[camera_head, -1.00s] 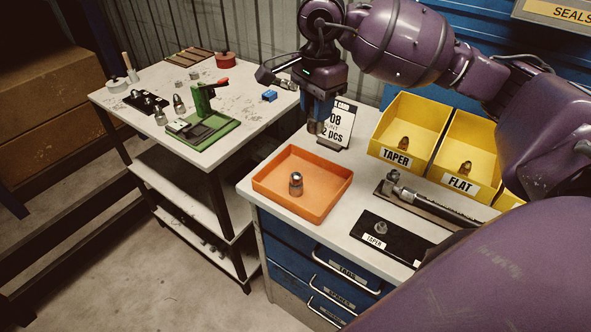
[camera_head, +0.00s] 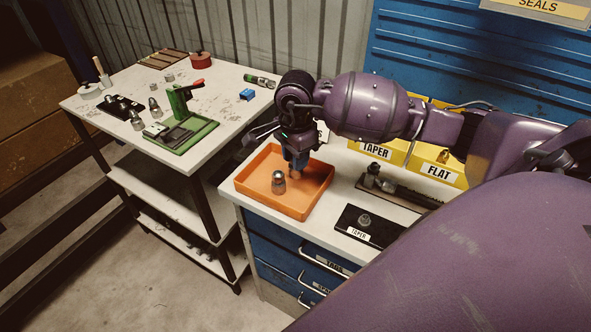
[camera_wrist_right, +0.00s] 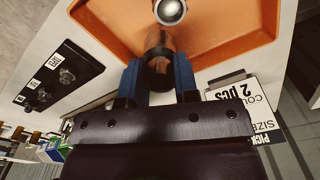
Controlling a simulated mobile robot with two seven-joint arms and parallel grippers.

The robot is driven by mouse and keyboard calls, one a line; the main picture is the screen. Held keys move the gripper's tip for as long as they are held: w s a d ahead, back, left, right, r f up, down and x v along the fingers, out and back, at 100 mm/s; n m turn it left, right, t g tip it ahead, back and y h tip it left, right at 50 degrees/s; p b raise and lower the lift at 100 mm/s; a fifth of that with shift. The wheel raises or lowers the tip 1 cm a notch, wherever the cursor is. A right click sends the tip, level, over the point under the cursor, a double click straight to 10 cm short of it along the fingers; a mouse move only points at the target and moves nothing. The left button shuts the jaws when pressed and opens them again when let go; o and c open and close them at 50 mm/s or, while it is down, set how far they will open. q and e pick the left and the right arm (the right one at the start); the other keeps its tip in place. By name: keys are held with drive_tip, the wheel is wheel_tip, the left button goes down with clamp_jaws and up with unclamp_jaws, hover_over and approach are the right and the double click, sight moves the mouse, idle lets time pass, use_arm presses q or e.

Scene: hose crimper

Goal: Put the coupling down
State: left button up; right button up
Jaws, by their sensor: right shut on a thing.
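My right gripper (camera_head: 297,163) has its blue fingers pointing down over the orange tray (camera_head: 318,190). It is shut on a coupling (camera_head: 296,176), mostly hidden by the fingers in the head view. In the right wrist view the held coupling (camera_wrist_right: 158,68) shows copper-brown with a dark band between the fingers (camera_wrist_right: 158,85). Another coupling (camera_head: 279,183), with a silver domed top, stands upright in the tray, close to the left of the held one. I cannot tell whether the held coupling touches the tray floor. My left gripper is not in view.
Yellow TAPER (camera_head: 375,151) and FLAT (camera_head: 439,172) bins stand behind the arm. A black TAPER plate (camera_head: 372,222) and a dark rail tool (camera_head: 400,190) lie right of the tray. A green press (camera_head: 185,128) stands on the left table. The tray's right part is free.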

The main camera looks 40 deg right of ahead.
drive_tip(key=shift+f, duration=2.4)
drive_tip(key=o, duration=1)
drive_tip(key=shift+r, duration=0.2)
wheel_tip(320, 180, up, 11)
drive_tip(key=shift+f, duration=0.1)
drive_tip(key=shift+r, duration=0.6)
